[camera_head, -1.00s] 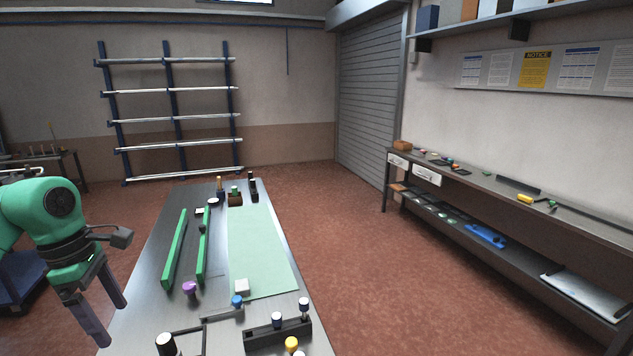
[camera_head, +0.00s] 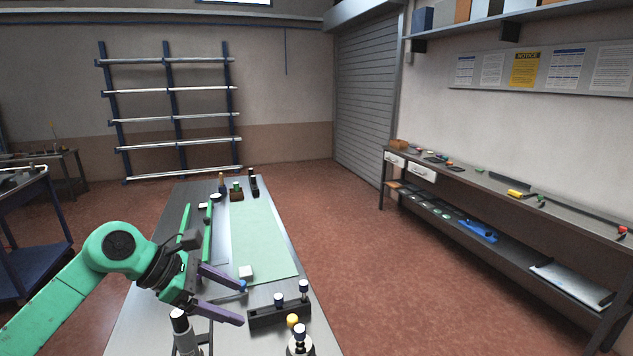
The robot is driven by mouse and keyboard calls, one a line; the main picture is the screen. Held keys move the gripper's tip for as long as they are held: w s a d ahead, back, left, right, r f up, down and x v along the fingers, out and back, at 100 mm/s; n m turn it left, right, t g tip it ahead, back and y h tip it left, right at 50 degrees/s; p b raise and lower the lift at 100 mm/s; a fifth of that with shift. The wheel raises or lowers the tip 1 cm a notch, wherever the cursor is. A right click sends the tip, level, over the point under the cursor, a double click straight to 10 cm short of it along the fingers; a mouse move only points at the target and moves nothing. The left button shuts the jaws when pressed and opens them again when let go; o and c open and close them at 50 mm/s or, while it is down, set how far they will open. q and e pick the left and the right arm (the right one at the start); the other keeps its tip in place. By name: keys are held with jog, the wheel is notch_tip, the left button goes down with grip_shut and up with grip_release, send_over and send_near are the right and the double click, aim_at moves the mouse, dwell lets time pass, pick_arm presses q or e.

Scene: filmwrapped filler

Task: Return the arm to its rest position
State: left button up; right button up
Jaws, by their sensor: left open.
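My left arm is green and comes in from the lower left. My left gripper (camera_head: 243,298) is open with nothing between its two fingers. It is above the near left part of the metal table (camera_head: 137,314), pointing right, just left of the black holder block (camera_head: 281,313). My right gripper is not in view.
Two green bars (camera_head: 208,232) lie along the table's left side, partly hidden by my arm. A workbench (camera_head: 480,185) lines the right wall. The floor between is clear.

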pick_arm(q)
jog(key=d+r+n+t+h, duration=0.7)
jog(key=d+r+n+h, duration=0.2)
jog(key=d, duration=0.2)
jog(key=w+a+n+t+y, duration=0.4)
jog(key=a+n+t+y, duration=0.45)
jog(key=n, duration=0.95)
jog(key=s+a+f+n+g+y, duration=0.25)
jog(key=a+f+n+y, duration=0.6)
jog(key=f+n, duration=0.5)
jog(key=s+f+n+g, duration=0.9)
jog(key=s+f+g, duration=0.4)
jog(key=s+f, duration=0.85)
notch_tip(320, 180, down, 27)
jog(key=s+g+b, duration=0.2)
jog(key=b, duration=0.4)
jog(key=s+a+f+b, duration=0.2)
jog(key=s+f, duration=0.6)
jog(key=f, duration=0.1)
jog(key=s+a+f+m+b, duration=0.1)
jog(key=s+f+b, duration=0.1)
jog(key=s+f, duration=0.6)
notch_tip(320, 180, down, 2)
jog(key=shift+s+a+f+g, duration=0.15)
jog(key=shift+s+a+g, duration=0.2)
jog(key=shift+s+g, duration=0.05)
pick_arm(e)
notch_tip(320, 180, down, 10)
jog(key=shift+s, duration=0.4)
